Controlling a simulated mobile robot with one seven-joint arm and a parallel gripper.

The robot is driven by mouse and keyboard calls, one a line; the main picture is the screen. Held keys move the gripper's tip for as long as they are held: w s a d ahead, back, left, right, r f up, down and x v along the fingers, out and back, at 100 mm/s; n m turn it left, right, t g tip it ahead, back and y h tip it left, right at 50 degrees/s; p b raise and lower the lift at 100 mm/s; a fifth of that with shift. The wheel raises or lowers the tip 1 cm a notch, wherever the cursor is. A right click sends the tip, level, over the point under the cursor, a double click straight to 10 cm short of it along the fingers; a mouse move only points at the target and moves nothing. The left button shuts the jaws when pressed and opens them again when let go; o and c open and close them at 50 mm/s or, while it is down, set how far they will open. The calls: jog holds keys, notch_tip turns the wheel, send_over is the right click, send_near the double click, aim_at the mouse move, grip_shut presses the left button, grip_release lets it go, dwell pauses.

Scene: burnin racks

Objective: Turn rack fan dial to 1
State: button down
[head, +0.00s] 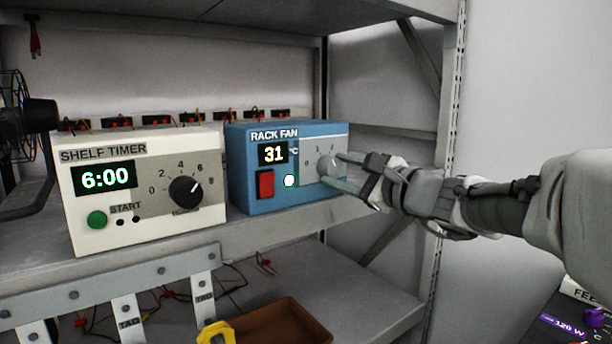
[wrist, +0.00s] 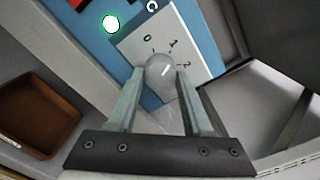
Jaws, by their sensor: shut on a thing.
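The rack fan box (head: 240,170) is blue and stands on the shelf, with a display reading 31, a red switch (head: 266,184) and a lit green lamp (head: 289,181). Its grey dial (head: 326,164) sits on a pale plate marked 0, 1 and 2. My gripper (head: 333,169) reaches in from the right and is shut on the dial. In the wrist view the fingers (wrist: 160,78) stand on either side of the dial knob (wrist: 158,73). A pale mark shows on the knob, but I cannot tell for sure which number it points to.
The cream shelf timer (head: 78,226), reading 6:00, stands left of the fan box. A black desk fan (head: 38,113) is at far left. A brown tray (head: 315,338) lies on the lower shelf. A metal rack upright (head: 452,110) stands behind my wrist.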

jog(key=shift+c, duration=1.6)
grip_release()
jog(key=p+v, duration=0.2)
jog(key=v, duration=1.5)
jog(key=shift+s+d+p, duration=0.2)
jog(key=shift+p, duration=0.15)
